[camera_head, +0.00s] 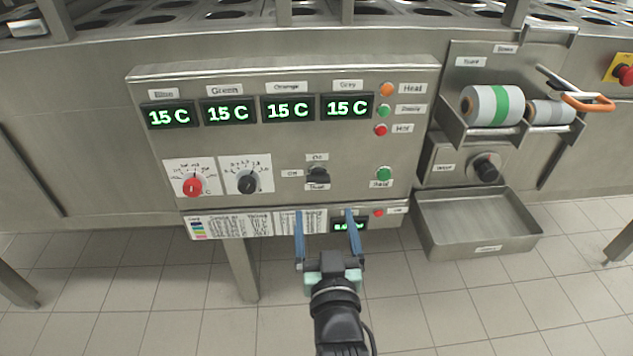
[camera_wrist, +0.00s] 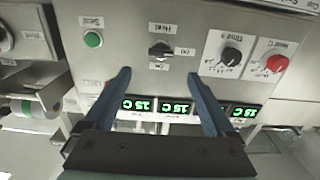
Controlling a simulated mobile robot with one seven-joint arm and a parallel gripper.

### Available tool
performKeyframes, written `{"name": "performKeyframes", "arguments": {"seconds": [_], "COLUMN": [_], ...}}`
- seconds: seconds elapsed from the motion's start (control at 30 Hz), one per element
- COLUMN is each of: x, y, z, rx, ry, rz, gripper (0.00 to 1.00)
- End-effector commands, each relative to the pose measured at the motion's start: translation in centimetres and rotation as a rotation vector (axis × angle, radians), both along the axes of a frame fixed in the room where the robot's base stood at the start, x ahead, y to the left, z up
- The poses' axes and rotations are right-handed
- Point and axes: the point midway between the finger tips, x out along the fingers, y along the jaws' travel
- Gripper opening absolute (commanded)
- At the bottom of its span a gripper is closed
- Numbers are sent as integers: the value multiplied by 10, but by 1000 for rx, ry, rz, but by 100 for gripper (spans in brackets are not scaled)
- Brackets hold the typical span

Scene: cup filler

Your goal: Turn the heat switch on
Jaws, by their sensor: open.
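The heat switch (camera_head: 318,174) is a small black rotary knob at the lower middle of the steel control panel, with small labels around it. In the wrist view, which is upside down, the switch (camera_wrist: 161,50) lies just beyond my fingertips, roughly centred between them. Its grip looks roughly sideways there; I cannot tell its setting for sure. My gripper (camera_head: 325,213) is open and empty, its blue fingers in front of the panel's lower edge, below the switch in the head view. In the wrist view the gripper (camera_wrist: 158,76) shows both fingers wide apart, not touching the switch.
The panel has four displays reading 15 C, a red dial (camera_head: 193,186), a black dial (camera_head: 248,182) and a green button (camera_head: 383,174). A tape roll holder (camera_head: 492,106) and steel tray (camera_head: 478,222) are at the right. Floor in front is clear.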

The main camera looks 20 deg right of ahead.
Motion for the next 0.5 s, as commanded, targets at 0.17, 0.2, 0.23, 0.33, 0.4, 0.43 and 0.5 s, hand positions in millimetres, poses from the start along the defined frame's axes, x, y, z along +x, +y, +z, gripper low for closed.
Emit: {"name": "performKeyframes", "arguments": {"seconds": [0.17, 0.2, 0.23, 0.33, 0.4, 0.43, 0.5], "x": [31, 37, 42, 57, 67, 71, 79], "y": [-9, -10, -12, -16, -19, -20, -23], "z": [-2, -2, -2, -2, -2, -1, -1], "rx": [1, 1, 1, 0, 1, 1, 0], "ry": [-3, -4, -2, -2, -3, -3, -2], "rz": [0, 0, 0, 0, 0, 0, 0], "gripper": [90, 90, 90, 90, 90, 90, 90]}}
